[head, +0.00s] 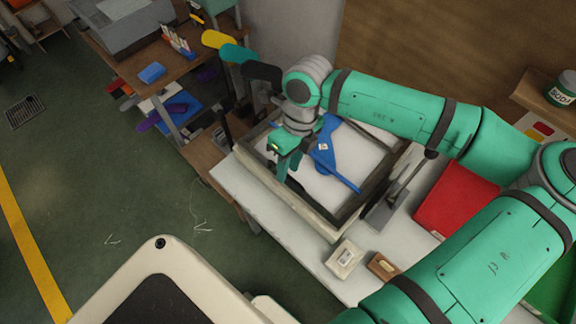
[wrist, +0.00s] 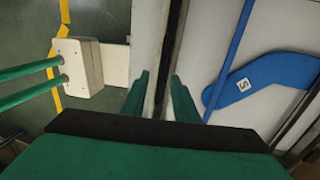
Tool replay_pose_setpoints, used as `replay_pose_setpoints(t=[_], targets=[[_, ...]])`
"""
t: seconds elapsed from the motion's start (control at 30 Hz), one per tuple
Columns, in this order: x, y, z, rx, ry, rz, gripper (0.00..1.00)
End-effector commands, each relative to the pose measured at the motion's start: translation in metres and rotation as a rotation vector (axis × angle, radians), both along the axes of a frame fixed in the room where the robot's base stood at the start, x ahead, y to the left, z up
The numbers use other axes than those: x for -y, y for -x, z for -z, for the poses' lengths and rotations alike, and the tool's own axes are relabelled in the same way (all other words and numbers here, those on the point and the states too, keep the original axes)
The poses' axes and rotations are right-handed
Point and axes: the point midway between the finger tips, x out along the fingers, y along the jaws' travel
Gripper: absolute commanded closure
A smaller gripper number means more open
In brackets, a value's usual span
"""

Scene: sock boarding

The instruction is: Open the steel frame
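The steel frame (head: 383,178) is a rectangular dark-edged frame with pale outer sides, lying on the white worktop. A blue sock-shaped board (head: 325,150) with a small white label shows inside it; it also shows in the wrist view (wrist: 262,82). My gripper (head: 284,165) is over the frame's left side, pointing down. In the wrist view, its two green fingers (wrist: 159,80) are apart, one on each side of the frame's dark and pale left bar (wrist: 170,50). I cannot tell whether either finger touches the bar.
A small white labelled box (head: 344,259) and a brown block (head: 383,267) sit by the worktop's front edge. A red panel (head: 455,202) is right of the frame. Coloured paddle shapes (head: 237,54) stand behind on the left. Green floor is open at left.

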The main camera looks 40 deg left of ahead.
Motion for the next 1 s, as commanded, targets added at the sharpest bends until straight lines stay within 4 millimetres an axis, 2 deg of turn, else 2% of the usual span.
replay_pose_setpoints(t=[0.37, 0.47, 0.5, 1.0], targets=[[-0.0002, 0.0011, 0.005, 0.001, -0.001, -0.001, 0.73], [-0.0008, 0.0014, 0.0049, 0.0, 0.0, -0.002, 0.97], [-0.001, 0.0015, 0.0049, 0.001, -0.001, -0.003, 1.0], [-0.002, 0.001, 0.0047, 0.002, -0.002, -0.004, 1.0]])
